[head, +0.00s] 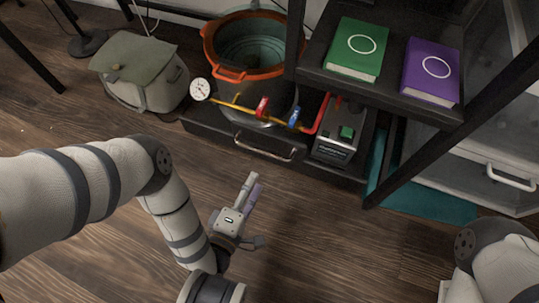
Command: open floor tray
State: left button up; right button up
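The floor tray (222,127) is a dark, low tray at floor level under the black shelf. Its silver bar handle (264,149) is on the front face. My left gripper (251,188) is above the wood floor, below the handle in the picture and apart from it. Its fingers point up toward the tray and look close together from this angle; I cannot tell how far apart they are. I see nothing held in it. My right arm shows at the lower right corner, but its gripper is out of view.
An orange-rimmed pot (251,45), a gauge (200,89) with coloured valves and a grey pump (340,133) sit at the tray. A green book (356,47) and a purple book (431,70) lie on the shelf above. A canvas bag (140,70) stands left. Floor before the tray is clear.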

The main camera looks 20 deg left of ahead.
aim_at(268, 152)
pick_arm(q)
jog(key=b+x, duration=0.3)
jog(key=x, duration=0.8)
jog(key=shift+w+b, duration=0.25)
jog(key=shift+b, duration=0.05)
jog(key=shift+c, duration=0.2)
grip_shut()
